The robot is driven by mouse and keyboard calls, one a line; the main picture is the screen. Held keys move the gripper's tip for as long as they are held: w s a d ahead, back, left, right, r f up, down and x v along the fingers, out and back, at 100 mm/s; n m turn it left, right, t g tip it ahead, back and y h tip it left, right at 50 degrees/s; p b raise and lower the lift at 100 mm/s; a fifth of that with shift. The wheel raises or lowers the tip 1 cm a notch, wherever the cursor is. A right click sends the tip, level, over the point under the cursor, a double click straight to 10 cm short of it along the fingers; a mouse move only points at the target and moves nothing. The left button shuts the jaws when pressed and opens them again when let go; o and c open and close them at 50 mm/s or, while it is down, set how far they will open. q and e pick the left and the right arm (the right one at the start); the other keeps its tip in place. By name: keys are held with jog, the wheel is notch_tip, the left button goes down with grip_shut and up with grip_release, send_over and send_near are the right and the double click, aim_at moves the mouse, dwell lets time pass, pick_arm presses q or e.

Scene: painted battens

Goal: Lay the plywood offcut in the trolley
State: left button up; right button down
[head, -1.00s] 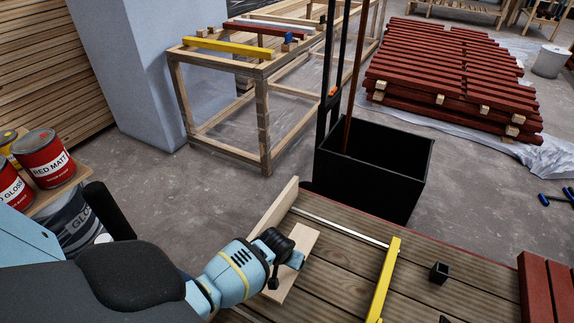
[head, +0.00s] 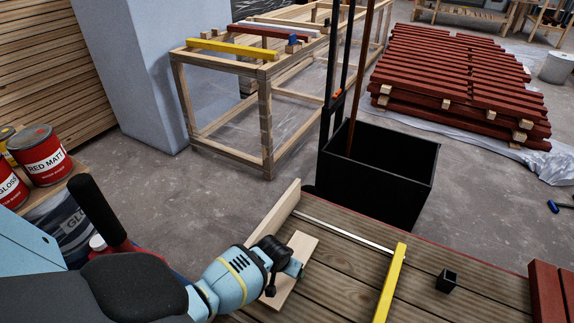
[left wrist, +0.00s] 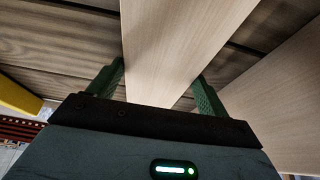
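The plywood offcut (head: 303,247) is a pale flat board low over the plank top, at the lower middle of the head view. My left gripper (head: 293,267) has its fingers on it. In the left wrist view the offcut (left wrist: 180,45) runs between the two green fingers (left wrist: 158,85), which meet both its edges. I cannot tell whether it touches the planks. The trolley (head: 375,172) appears to be the black open box with tall uprights beyond the plank top. My right gripper is not in view.
A pale board (head: 275,212) stands on edge left of the offcut, close to my gripper. A yellow batten (head: 390,285) and small black cup (head: 446,281) are on the planks (head: 345,265). Paint tins (head: 40,155) stand at left. A brown pole (head: 358,85) rises from the trolley.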

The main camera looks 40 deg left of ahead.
pick_arm(q)
jog(key=o, duration=0.4)
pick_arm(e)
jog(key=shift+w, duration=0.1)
pick_arm(q)
jog(key=shift+s+r+p, duration=0.15)
jog(key=shift+r+p, duration=0.25)
jog(key=shift+r, duration=0.25)
jog(key=p+v, duration=0.6)
jog(key=v, duration=0.5)
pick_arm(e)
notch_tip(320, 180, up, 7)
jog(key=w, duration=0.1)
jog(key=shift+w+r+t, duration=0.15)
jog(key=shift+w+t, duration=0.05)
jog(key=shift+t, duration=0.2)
pick_arm(q)
jog(key=shift+s+d, duration=0.1)
jog(key=shift+s, duration=0.05)
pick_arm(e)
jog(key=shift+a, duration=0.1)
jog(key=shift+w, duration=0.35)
